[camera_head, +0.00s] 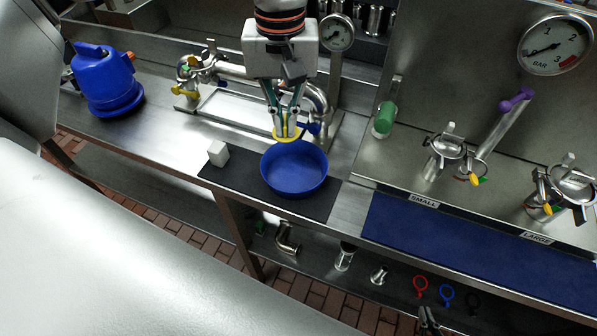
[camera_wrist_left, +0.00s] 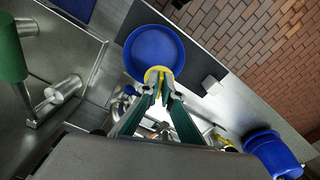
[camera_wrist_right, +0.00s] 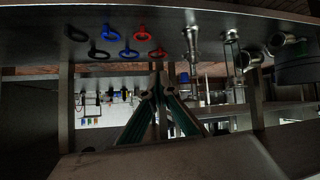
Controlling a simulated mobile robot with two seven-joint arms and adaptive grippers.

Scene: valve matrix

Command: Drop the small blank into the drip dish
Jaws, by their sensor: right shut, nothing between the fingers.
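The blue drip dish (camera_head: 293,168) sits on a dark mat on the bench; it also shows in the left wrist view (camera_wrist_left: 154,52). A small yellow disc (camera_head: 279,134), which looks like the small blank, is at the tips of my left gripper (camera_head: 288,128). The fingers close on it, and it overlaps the dish's back rim in the picture. The left wrist view shows the disc (camera_wrist_left: 152,75) partly hidden behind the fingers, over the dish edge. My right gripper (camera_wrist_right: 158,90) is shut and empty, low by the lower shelf and away from the dish.
A white block (camera_head: 217,153) stands left of the dish. A blue vessel (camera_head: 106,80) stands further left. Steel pipework (camera_head: 318,98) lies behind my left gripper. A blue mat (camera_head: 480,255) and capped pipe stubs are right. Rings and fittings sit on the lower shelf (camera_head: 325,270).

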